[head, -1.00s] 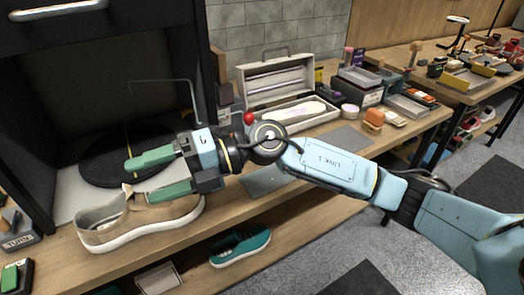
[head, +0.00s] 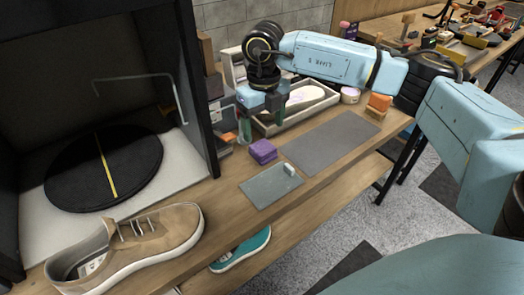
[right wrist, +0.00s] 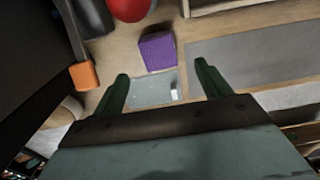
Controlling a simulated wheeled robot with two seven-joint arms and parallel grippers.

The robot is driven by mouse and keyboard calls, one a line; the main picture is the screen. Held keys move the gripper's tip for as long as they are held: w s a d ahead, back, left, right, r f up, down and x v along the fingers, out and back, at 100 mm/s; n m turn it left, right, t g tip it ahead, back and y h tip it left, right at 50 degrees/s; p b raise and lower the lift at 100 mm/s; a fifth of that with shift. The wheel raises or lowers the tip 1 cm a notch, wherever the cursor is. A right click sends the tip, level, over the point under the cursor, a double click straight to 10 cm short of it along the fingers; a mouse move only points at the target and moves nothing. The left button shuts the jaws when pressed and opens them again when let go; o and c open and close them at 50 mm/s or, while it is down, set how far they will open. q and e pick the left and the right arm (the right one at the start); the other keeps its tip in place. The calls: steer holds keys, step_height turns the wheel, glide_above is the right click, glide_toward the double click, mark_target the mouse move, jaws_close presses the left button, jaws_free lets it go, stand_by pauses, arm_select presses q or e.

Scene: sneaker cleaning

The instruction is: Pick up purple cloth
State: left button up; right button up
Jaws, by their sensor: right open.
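The purple cloth (head: 262,152) is a small folded block on the wooden bench, right of the dark cabinet, and looks flat-sided in the right wrist view (right wrist: 157,52). My right gripper (head: 262,126) is open and empty, pointing down just behind and above the cloth in the head view. In the right wrist view, the cloth shows beyond and between the two green fingertips (right wrist: 161,71), with no contact visible. My left gripper is not in view.
A grey tray with a small white piece (head: 272,186) lies in front of the cloth, beside a grey mat (head: 330,140). A tan sneaker (head: 130,245) is at the left. An open box (head: 300,117) stands behind. The cabinet wall (head: 195,90) is close on the left.

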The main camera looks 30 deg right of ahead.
mark_target(263, 147)
step_height(263, 147, down, 2)
steer(key=shift+a+f+b, duration=0.1)
steer(key=shift+f+b, duration=0.4)
steer(key=shift+f, duration=2.2)
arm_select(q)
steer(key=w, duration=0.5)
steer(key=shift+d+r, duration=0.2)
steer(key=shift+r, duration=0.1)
arm_select(e)
steer(key=shift+c, duration=0.5)
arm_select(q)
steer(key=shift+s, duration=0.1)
arm_select(e)
steer(key=c, duration=0.9)
